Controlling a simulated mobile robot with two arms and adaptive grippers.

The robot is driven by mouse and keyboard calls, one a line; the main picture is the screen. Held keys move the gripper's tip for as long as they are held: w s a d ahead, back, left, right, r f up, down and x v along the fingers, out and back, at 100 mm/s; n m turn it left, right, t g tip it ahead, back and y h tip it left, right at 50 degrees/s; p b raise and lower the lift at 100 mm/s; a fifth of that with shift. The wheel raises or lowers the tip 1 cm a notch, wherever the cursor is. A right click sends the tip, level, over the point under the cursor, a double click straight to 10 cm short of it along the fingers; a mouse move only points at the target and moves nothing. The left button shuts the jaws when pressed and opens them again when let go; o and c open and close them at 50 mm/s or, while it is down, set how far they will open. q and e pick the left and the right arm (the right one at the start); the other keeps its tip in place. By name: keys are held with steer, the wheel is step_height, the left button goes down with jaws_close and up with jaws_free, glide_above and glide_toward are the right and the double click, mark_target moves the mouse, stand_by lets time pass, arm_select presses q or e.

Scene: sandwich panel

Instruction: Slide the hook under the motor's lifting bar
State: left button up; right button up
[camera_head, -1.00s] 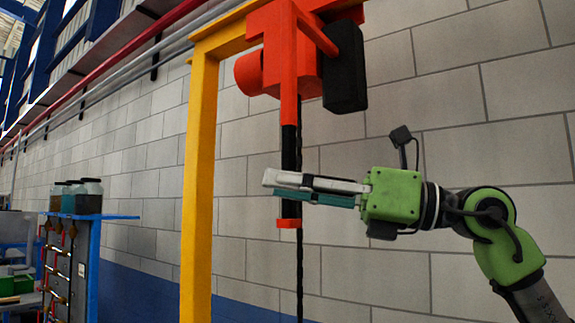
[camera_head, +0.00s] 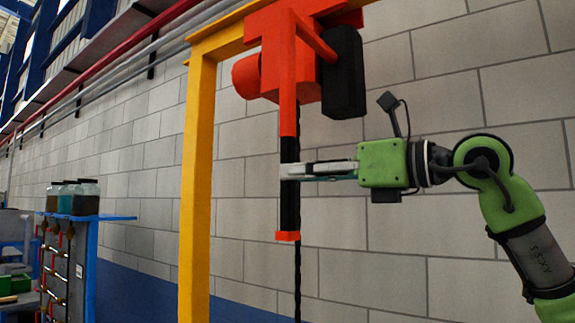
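An orange-red hoist-like body (camera_head: 290,50) with a black block (camera_head: 343,72) hangs from a yellow frame. An upright bar (camera_head: 289,195) hangs from it, orange above, black below, with an orange end piece (camera_head: 287,236). I cannot tell whether this is the lifting bar. My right gripper (camera_head: 290,171) comes in from the right, level, its pale and teal fingers overlapping the black section. The fingertips show in front of it; whether they touch or clasp it I cannot tell. No hook or motor can be made out. My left gripper is not in view.
The yellow frame (camera_head: 197,190) stands upright left of the bar. A dark chain (camera_head: 298,280) hangs below it. A grey block wall (camera_head: 400,260) lies behind. At far left, jars (camera_head: 83,197) stand on a blue shelf (camera_head: 110,217). The space between frame and bar is clear.

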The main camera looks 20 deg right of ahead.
steer(key=shift+p+x, duration=0.4)
steer(key=shift+x, duration=1.4)
jaws_close()
steer(key=shift+w+a+r, duration=0.1)
steer(key=shift+w+a, duration=0.1)
steer(key=shift+w, duration=0.05)
steer(key=shift+w+a, duration=0.2)
steer(key=shift+w, duration=0.05)
jaws_free()
